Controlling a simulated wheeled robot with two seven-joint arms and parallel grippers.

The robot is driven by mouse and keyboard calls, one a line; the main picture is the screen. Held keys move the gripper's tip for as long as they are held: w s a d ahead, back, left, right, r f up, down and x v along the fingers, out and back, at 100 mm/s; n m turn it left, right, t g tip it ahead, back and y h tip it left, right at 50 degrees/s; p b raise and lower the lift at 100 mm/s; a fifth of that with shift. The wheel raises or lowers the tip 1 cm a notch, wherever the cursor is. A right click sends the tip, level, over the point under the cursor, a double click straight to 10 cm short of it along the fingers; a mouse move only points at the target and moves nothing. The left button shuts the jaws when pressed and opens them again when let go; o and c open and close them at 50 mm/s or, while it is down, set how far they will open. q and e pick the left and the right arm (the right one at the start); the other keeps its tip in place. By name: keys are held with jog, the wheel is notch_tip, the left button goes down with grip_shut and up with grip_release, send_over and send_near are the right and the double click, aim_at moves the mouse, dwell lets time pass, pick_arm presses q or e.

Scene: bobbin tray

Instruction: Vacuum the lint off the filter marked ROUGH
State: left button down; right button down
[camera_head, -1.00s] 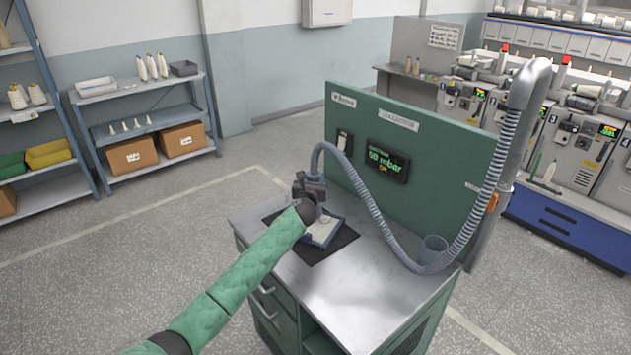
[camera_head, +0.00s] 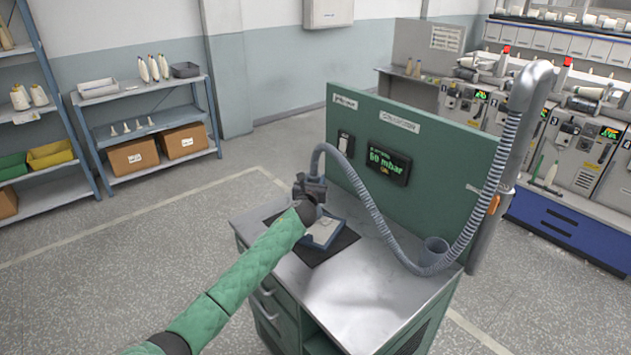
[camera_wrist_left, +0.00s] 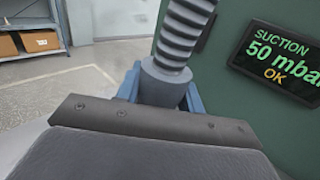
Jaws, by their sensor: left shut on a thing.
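My left gripper (camera_head: 312,190) is shut on the grey vacuum hose end (camera_wrist_left: 165,82), over the back left of the steel bench top. The ribbed hose (camera_head: 378,218) arches up from it and runs right to the grey pipe. A blue-framed filter (camera_head: 325,234) with a light, patchy face lies on a black mat (camera_head: 337,246), partly hidden by the gripper. I cannot read a ROUGH mark. My right gripper is out of view.
A green back panel (camera_head: 440,155) bounds the bench. Its display (camera_head: 388,160) reads 50 mbar, OK in the wrist view. A grey cup (camera_head: 434,249) stands at the right. The front of the bench top (camera_head: 350,300) is clear.

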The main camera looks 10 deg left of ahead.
pick_arm(q)
jog(key=a, duration=0.1)
jog(key=w+a, duration=0.1)
jog(key=a, duration=0.2)
jog(key=shift+w+a, duration=0.2)
jog(key=shift+w, duration=0.05)
dwell(0.3)
dwell(0.8)
jog(key=s+d+p, duration=0.1)
jog(key=s+d, duration=0.1)
jog(key=d, duration=0.7)
jog(key=shift+p, duration=0.4)
dwell(0.5)
dwell(0.9)
notch_tip(320, 180, up, 6)
jog(key=p, duration=0.5)
jog(key=shift+p, duration=0.4)
dwell(0.4)
